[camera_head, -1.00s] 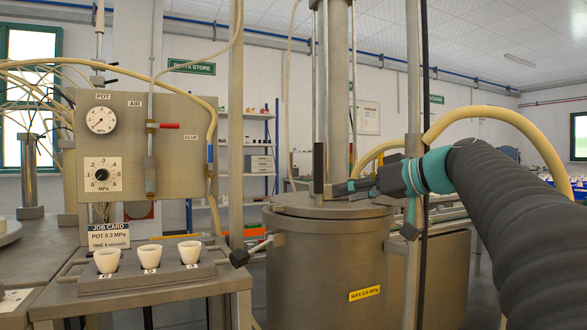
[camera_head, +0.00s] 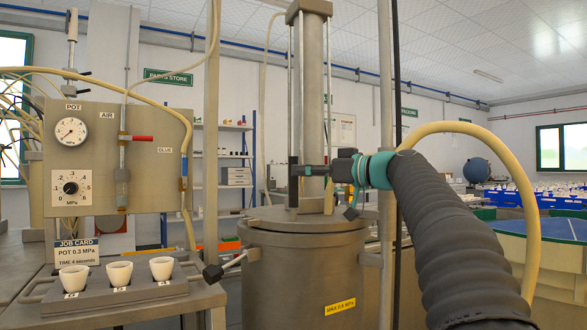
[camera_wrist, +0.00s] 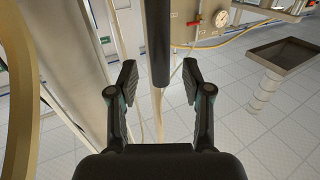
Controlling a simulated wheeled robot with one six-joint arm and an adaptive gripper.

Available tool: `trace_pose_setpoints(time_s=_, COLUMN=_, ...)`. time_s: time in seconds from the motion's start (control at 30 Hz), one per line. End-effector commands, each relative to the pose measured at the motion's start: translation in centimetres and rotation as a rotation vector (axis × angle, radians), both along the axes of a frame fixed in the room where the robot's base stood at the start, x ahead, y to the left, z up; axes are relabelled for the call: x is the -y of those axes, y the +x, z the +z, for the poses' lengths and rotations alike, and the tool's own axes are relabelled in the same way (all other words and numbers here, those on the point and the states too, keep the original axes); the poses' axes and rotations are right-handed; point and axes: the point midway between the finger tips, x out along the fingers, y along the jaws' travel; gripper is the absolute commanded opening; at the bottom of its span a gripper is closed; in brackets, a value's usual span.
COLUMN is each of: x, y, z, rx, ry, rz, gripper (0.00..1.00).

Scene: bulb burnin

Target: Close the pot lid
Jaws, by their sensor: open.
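The grey metal pot (camera_head: 292,275) stands in the middle of the head view, with its flat round lid (camera_head: 275,214) lying across its top. I cannot tell whether the lid is fully seated. A dark upright handle bar (camera_head: 293,194) stands above the lid. My gripper (camera_head: 306,170) is at the bar's mid-height, above the lid. In the wrist view my gripper (camera_wrist: 160,68) is open, and the dark bar (camera_wrist: 159,45) shows between its two fingertips with a gap on both sides.
A thick metal column (camera_head: 313,90) and thin rods rise behind the lid. A gauge panel (camera_head: 95,150) stands left, above a rack with three white cups (camera_head: 118,273). A pale hose (camera_head: 530,220) arches behind my arm. A tray stand (camera_wrist: 285,55) is right in the wrist view.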

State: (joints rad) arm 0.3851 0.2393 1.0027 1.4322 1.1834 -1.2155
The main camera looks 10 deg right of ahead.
Motion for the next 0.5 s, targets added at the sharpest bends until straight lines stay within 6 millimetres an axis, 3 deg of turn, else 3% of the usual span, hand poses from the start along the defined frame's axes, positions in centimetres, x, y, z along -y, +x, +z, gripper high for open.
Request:
trace_pose_setpoints(time_s=0.2, x=-2.2, y=2.2, z=0.1, rx=-0.001, ry=-0.001, rz=0.002, gripper=0.49)
trace_pose_setpoints(time_s=0.5, x=-2.9, y=3.0, z=-0.1, rx=-0.001, ry=0.0, rz=0.0, gripper=0.49)
